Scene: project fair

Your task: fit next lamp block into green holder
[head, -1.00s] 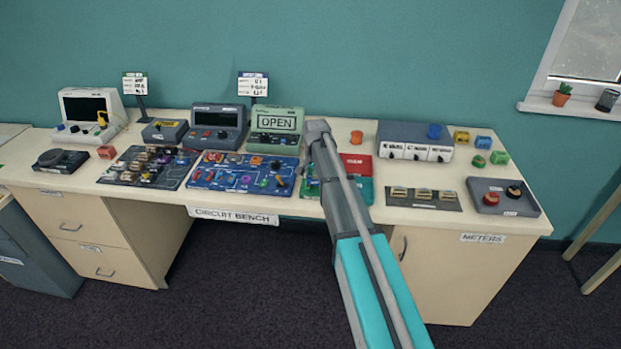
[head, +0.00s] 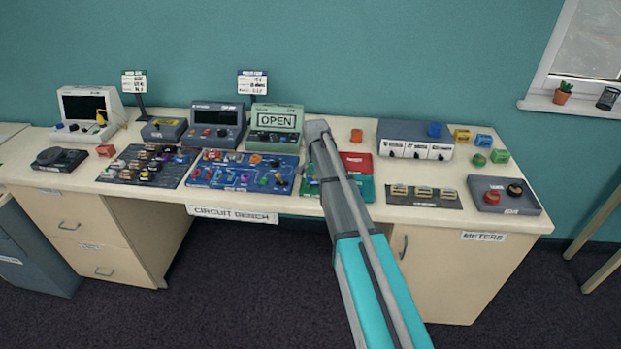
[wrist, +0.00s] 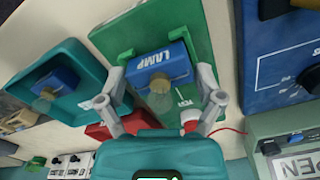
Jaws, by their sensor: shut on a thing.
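In the wrist view a blue lamp block (wrist: 160,64) with a clear bulb and the word LAMP sits between the fingers of my gripper (wrist: 162,82), which is shut on it. The block is over the green holder board (wrist: 122,42), tilted in the picture; I cannot tell whether it is fully seated. A second blue lamp block (wrist: 60,84) with a bulb lies in a teal tray (wrist: 90,69) at the left.
A blue circuit board (head: 240,176) lies left of the green one. A green meter (head: 276,140) reading OPEN stands behind. A red panel (head: 358,163) and a grey board with several parts (head: 425,203) are to the right.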

